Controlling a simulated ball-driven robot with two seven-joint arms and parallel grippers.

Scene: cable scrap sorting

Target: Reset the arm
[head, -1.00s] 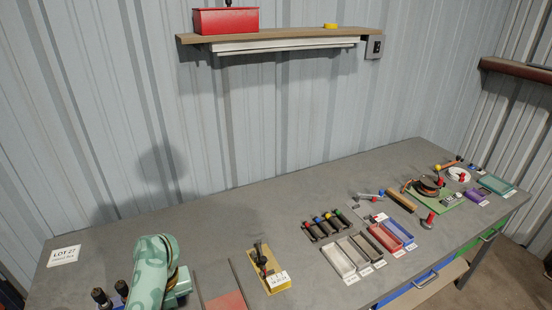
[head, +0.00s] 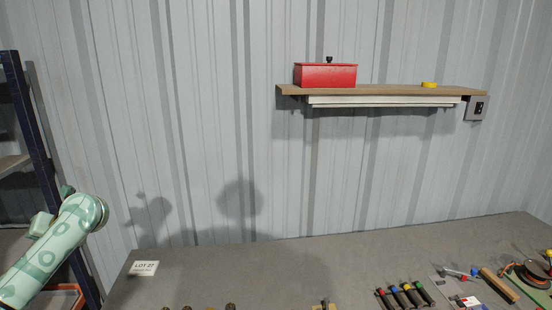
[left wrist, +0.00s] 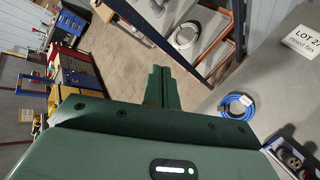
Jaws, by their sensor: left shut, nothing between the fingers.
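My left gripper (left wrist: 158,85) shows in the left wrist view with its two dark green fingers together and nothing between them. It points out over the concrete floor, beside the workbench corner. In the head view my green left arm is raised at the lower left, left of the workbench (head: 200,262); its fingers are not visible there. My right gripper is in neither view.
A LOT 27 card (head: 144,268) lies on the bench's left part; a blue cable coil (left wrist: 237,107) lies near it. A dark blue rack (head: 40,150) stands at the left. Cable pieces and tools lie at the right. A wall shelf (head: 385,91) holds a red box (head: 325,75).

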